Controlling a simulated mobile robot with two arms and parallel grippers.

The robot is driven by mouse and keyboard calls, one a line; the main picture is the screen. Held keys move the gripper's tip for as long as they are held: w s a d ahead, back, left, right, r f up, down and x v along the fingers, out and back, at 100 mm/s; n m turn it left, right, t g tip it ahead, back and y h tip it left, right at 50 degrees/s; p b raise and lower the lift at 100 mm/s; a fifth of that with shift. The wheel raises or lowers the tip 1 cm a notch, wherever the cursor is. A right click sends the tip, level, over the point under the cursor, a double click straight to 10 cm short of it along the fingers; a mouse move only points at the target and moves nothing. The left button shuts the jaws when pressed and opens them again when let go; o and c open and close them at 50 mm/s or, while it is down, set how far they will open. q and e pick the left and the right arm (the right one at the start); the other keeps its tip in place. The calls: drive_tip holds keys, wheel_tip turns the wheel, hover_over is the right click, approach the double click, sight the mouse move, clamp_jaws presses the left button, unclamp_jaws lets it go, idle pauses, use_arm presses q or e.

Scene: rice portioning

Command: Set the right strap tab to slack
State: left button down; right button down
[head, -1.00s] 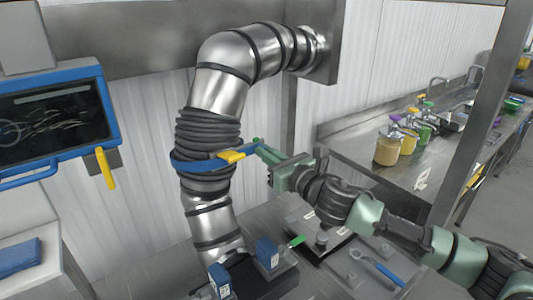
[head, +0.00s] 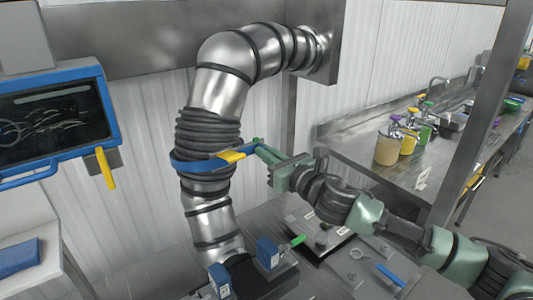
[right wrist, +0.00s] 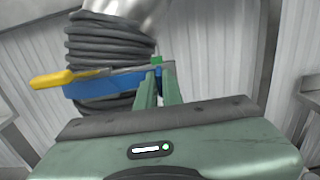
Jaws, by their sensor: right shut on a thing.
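A blue strap (head: 200,166) runs around the black ribbed sleeve of the metal duct, with a yellow lever (head: 232,156) on its front. In the right wrist view the strap (right wrist: 100,87) and the yellow lever (right wrist: 62,78) lie left of my fingers. My right gripper (head: 262,150) is at the strap's right end, its green fingers shut on the strap tab. In the right wrist view the fingers (right wrist: 160,88) reach up to that end, and a small green block (right wrist: 157,60) shows at their tips. The fingers hide most of the tab. My left gripper is not in view.
The silver duct (head: 222,88) rises from the bench and bends to the wall. Two blue blocks (head: 268,252) and a blue-handled tool (head: 380,267) are on the bench below. Jars (head: 388,150) stand on the right counter.

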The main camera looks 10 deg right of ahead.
drive_tip(key=a, duration=0.1)
drive_tip(key=s+a, duration=0.1)
drive_tip(key=a+p, duration=0.1)
drive_tip(key=a, duration=0.1)
drive_tip(key=shift+s+a, duration=0.1)
drive_tip(key=shift+s, duration=0.25)
drive_tip(key=c, duration=1.6)
unclamp_jaws()
drive_tip(key=shift+o, duration=0.2)
drive_tip(key=b+v, duration=0.2)
drive_tip(key=v, duration=0.5)
drive_tip(key=shift+s+d, duration=0.2)
drive_tip(key=shift+s, duration=0.15)
